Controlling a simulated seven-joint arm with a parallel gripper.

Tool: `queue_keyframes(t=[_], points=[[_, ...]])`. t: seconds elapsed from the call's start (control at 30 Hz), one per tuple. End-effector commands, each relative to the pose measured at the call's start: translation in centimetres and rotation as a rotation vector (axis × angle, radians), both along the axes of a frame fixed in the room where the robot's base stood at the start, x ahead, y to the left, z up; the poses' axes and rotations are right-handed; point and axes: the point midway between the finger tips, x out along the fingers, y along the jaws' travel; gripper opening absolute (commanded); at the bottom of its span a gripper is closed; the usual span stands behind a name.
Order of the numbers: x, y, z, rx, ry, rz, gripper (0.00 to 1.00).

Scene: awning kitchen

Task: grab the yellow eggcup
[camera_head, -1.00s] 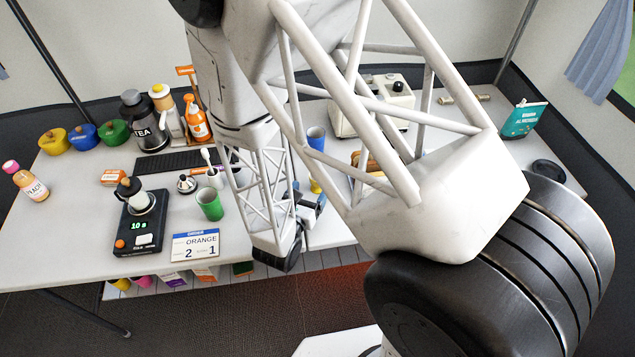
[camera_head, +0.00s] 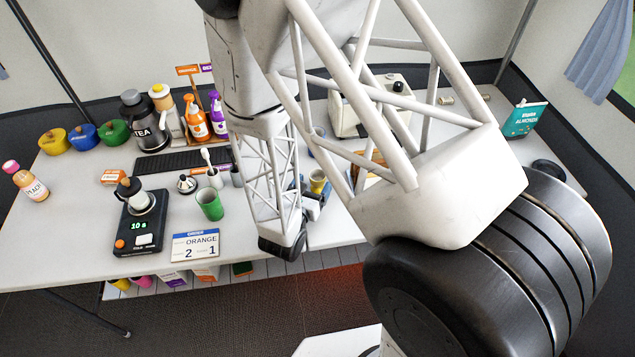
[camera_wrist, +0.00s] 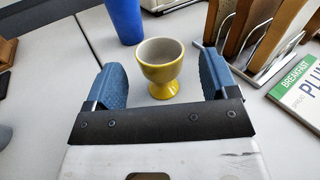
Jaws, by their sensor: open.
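The yellow eggcup (camera_wrist: 161,72) stands upright on the white table in the wrist view, with a pale inside and a yellow foot. My gripper (camera_wrist: 164,80) is open, with one blue fingertip to the left of the eggcup and the other to its right. The eggcup sits between the fingers with gaps at both sides. In the head view the eggcup (camera_head: 317,181) shows partly past my arm, and my gripper (camera_head: 312,203) is mostly hidden by my arm.
A blue cup (camera_wrist: 125,20) stands just behind and left of the eggcup. A toast rack (camera_wrist: 262,62) with bread is close on the right, beside a breakfast card (camera_wrist: 301,90). A green cup (camera_head: 210,204) and an order card (camera_head: 196,246) are further left.

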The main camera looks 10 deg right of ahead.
Motion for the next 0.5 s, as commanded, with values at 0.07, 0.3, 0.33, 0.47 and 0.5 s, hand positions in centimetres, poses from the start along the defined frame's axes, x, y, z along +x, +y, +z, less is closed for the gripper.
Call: queue_keyframes(t=[0.07,0.3,0.33,0.47,0.5], points=[[0.5,-0.4,0.0,0.001,-0.001,-0.003,0.80],[2.3,-1.6,0.0,0.000,0.000,-0.002,0.80],[2.5,-1.8,0.0,0.000,0.000,-0.002,0.80],[3.3,-2.3,0.0,0.000,0.000,-0.002,0.80],[3.5,-2.4,0.0,0.000,0.000,-0.001,0.80]])
